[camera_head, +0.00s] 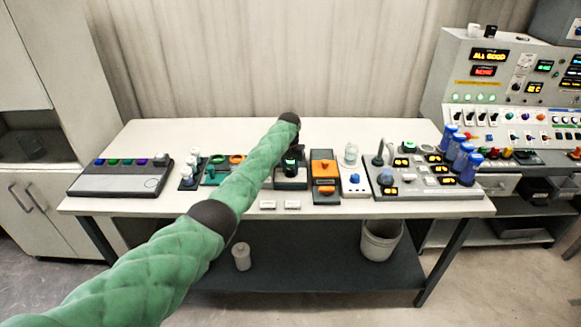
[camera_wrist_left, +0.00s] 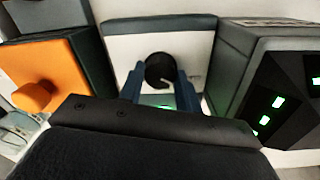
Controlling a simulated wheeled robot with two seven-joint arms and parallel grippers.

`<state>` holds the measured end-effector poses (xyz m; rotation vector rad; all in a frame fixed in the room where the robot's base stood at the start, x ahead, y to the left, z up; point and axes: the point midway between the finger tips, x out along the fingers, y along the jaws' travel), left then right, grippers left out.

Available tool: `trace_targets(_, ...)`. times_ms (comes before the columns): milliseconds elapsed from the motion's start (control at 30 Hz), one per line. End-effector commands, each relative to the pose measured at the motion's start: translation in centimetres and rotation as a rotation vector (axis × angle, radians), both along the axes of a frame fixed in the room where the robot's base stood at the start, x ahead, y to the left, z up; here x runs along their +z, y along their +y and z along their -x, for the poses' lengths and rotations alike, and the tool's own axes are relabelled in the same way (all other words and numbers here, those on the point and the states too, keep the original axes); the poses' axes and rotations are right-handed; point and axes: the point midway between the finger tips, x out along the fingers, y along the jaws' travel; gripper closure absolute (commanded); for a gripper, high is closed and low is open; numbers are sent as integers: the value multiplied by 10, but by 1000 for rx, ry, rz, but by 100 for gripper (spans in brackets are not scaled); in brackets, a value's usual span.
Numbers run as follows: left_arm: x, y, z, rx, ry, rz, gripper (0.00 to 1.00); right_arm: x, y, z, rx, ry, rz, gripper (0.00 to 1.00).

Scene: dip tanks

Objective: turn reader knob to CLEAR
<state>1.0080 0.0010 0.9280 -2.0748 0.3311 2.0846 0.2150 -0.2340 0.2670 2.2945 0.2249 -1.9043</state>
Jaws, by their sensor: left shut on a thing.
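The reader (camera_head: 291,184) stands on the table, left of the orange unit, partly hidden behind my left arm. In the left wrist view the reader (camera_wrist_left: 120,49) shows a pale face in a dark frame. Its round black knob (camera_wrist_left: 157,68) has a small light mark at its lower right. My left gripper (camera_wrist_left: 160,84) is shut on the knob, with a blue finger on each side. A green-lit patch (camera_wrist_left: 163,106) shows below the knob, mostly covered by the gripper. The knob's labels cannot be read. In the head view the left gripper (camera_head: 294,146) is over the reader. My right gripper is not in view.
The orange unit (camera_head: 325,169) stands close beside the reader; its orange knob (camera_wrist_left: 32,97) is near in the wrist view. A dark box with green lights (camera_wrist_left: 290,85) is on the other side. Free table (camera_head: 200,138) lies behind the row. A grey panel (camera_head: 430,186) stands right.

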Motion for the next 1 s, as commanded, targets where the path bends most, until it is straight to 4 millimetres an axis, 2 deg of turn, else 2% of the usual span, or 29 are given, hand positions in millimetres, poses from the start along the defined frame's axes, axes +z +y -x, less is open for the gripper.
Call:
trace_targets(300, 1, 0, 0, 41, 0, 1, 89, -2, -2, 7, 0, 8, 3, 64)
trace_targets(600, 1, 0, 0, 41, -1, 0, 89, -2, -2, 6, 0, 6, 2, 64)
trace_targets(633, 1, 0, 0, 41, -1, 0, 60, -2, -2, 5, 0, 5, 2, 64)
trace_targets(700, 1, 0, 0, 41, -1, 0, 47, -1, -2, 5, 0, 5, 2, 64)
trace_targets(733, 1, 0, 0, 41, -1, 0, 44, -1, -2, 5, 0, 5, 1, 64)
trace_targets(1000, 1, 0, 0, 40, -1, 0, 44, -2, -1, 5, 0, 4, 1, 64)
